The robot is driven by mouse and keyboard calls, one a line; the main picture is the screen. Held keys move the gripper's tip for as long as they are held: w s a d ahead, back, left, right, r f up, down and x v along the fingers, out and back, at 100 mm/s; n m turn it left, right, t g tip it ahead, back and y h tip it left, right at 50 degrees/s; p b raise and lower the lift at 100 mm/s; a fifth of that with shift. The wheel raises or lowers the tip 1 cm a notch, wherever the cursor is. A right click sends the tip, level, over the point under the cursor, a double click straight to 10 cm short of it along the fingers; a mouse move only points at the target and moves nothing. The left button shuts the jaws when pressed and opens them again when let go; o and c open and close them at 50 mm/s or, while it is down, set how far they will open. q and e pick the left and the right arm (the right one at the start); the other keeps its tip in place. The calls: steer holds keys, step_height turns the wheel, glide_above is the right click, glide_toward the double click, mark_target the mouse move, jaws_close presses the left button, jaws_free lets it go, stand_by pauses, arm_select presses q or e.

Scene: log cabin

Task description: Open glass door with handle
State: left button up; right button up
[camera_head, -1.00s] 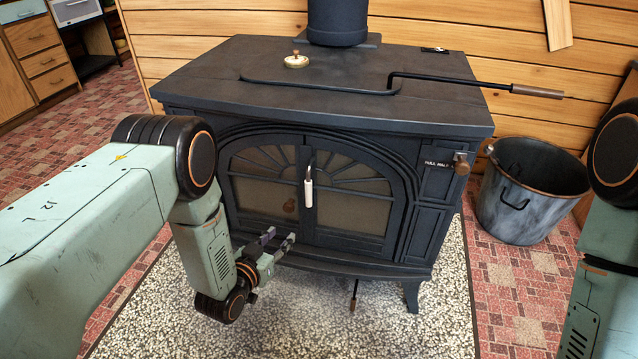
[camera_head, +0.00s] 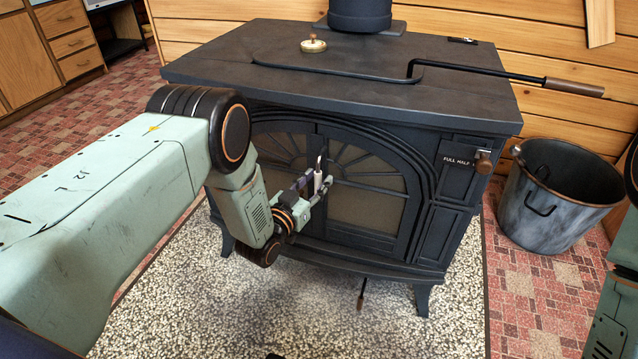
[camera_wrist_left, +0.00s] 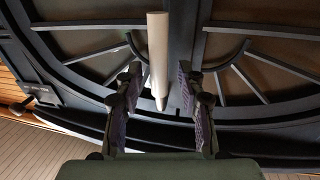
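A black stove has two arched glass doors, the left one partly behind my arm and the right door (camera_head: 368,205) in clear view; both look shut. The white handle (camera_head: 318,180) hangs upright where the doors meet. My left gripper (camera_head: 315,188) is at the handle in the head view. In the left wrist view, the handle (camera_wrist_left: 158,60) stands between the two open fingers of my left gripper (camera_wrist_left: 160,105), with a gap on each side. Only part of my right arm shows at the right edge; its gripper is out of view.
A dark metal bucket (camera_head: 555,195) stands right of the stove. A rod with a brown grip (camera_head: 574,87) sticks out from the stove top (camera_head: 230,65). A brown-ended lever (camera_head: 361,300) hangs below the doors. The speckled floor pad (camera_head: 300,320) in front is clear.

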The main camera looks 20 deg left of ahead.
arm_select(q)
steer(key=shift+w+d, duration=0.15)
steer(key=shift+w, duration=0.5)
jaws_close()
stand_by(0.7)
